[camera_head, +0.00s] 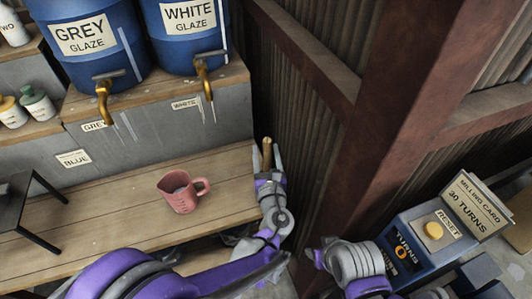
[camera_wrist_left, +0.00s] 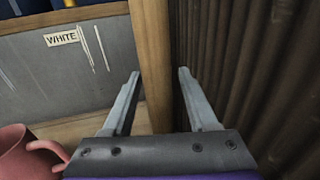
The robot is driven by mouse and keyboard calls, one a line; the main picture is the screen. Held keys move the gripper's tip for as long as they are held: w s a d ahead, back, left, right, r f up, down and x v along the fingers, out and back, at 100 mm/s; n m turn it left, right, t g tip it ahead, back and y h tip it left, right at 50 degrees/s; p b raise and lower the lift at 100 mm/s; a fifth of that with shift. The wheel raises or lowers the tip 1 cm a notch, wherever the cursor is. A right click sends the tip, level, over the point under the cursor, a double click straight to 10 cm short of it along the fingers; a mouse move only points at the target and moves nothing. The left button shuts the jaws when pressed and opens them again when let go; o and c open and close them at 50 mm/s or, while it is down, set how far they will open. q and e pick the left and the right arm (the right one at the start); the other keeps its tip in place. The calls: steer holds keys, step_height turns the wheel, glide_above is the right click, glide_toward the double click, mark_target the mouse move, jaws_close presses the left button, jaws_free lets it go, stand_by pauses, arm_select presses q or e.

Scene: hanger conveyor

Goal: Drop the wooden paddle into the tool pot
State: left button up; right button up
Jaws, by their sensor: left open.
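A wooden stick (camera_head: 267,152), which looks like the wooden paddle's handle, stands upright at the right end of the wooden bench. It also shows as a tall wooden strip (camera_wrist_left: 152,55) in the left wrist view. Its lower end is hidden. My left gripper (camera_head: 267,162) is open, with a finger on each side of the stick in the head view. In the left wrist view, the open fingers (camera_wrist_left: 158,76) show a gap around the strip; I cannot tell if they touch it. I cannot make out a tool pot. My right gripper is not in view.
A pink jug (camera_head: 183,191) stands on the wooden bench (camera_head: 120,215), left of my left gripper. Blue glaze barrels (camera_head: 93,40) with brass taps stand above. A corrugated wall (camera_head: 305,125) rises close on the right. A blue box (camera_head: 425,245) with a yellow reset button is lower right.

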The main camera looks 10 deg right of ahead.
arm_select(q)
steer(key=s+b, duration=0.1)
steer(key=s, duration=1.1)
steer(key=shift+a, duration=0.25)
steer(key=a+f+n+g+y, duration=0.3)
steer(key=a+n, duration=0.5)
steer(key=a, duration=0.2)
steer(key=a+f+n+g+y, duration=0.2)
steer(key=a+n+g, duration=0.2)
steer(key=a+n, duration=0.45)
steer(key=s+a+f+n+g+h, duration=0.1)
steer(key=s+a+n+g+h, duration=0.1)
steer(key=s+n, duration=0.5)
steer(key=s+a+f+n+g+h, duration=0.2)
steer(key=s+a+n+g, duration=0.2)
steer(key=s+n, duration=0.4)
steer(key=a+n, duration=0.1)
steer(key=n, duration=0.4)
steer(key=shift+f, duration=0.15)
